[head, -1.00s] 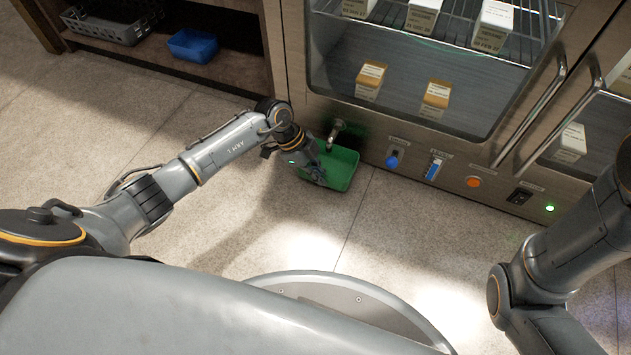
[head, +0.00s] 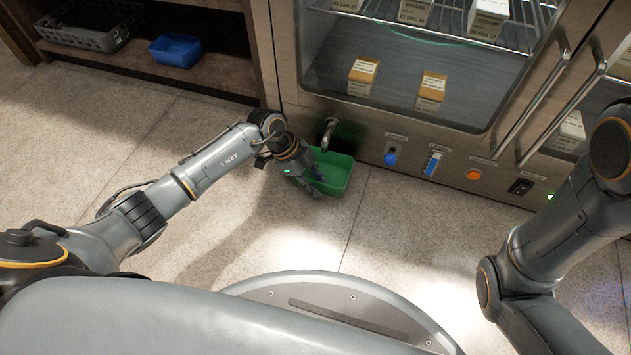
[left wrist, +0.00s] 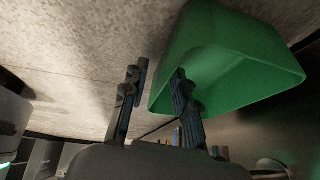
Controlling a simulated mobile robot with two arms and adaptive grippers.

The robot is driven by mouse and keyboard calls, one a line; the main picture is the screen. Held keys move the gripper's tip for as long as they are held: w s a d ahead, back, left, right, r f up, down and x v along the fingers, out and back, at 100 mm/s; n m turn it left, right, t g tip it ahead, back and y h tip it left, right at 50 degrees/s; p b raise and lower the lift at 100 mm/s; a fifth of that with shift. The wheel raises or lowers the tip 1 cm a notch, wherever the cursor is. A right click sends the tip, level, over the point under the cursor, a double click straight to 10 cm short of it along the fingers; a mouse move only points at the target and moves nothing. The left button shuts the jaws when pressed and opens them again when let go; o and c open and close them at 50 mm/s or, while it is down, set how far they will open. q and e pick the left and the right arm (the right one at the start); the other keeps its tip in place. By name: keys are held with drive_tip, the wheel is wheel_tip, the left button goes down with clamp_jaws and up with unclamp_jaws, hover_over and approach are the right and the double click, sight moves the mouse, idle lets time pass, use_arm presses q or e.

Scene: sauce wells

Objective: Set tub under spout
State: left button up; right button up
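The green tub (head: 338,175) is low at the front of the steel cabinet, open side up, and appears to rest on the floor. The metal spout (head: 328,131) comes out of the cabinet just above the tub's back part. My left gripper (head: 311,188) is at the tub's near left side. In the left wrist view, my left gripper (left wrist: 160,85) has its fingers apart. One finger is outside the tub (left wrist: 225,60) and the other overlaps its wall, so contact is unclear. My right arm shows at the right, but its gripper is out of view.
The cabinet front carries a blue knob (head: 390,158), a blue level gauge (head: 432,163), an orange button (head: 473,174) and a black switch (head: 521,187). A blue bin (head: 184,50) and a grey basket (head: 90,24) sit on a shelf at the left. The floor before the tub is clear.

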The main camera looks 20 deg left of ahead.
use_arm(q)
drive_tip(key=shift+r, duration=0.25)
drive_tip(key=p+v, duration=0.8)
drive_tip(key=v, duration=0.3)
drive_tip(key=shift+a+r, duration=0.2)
drive_tip(key=shift+r, duration=0.15)
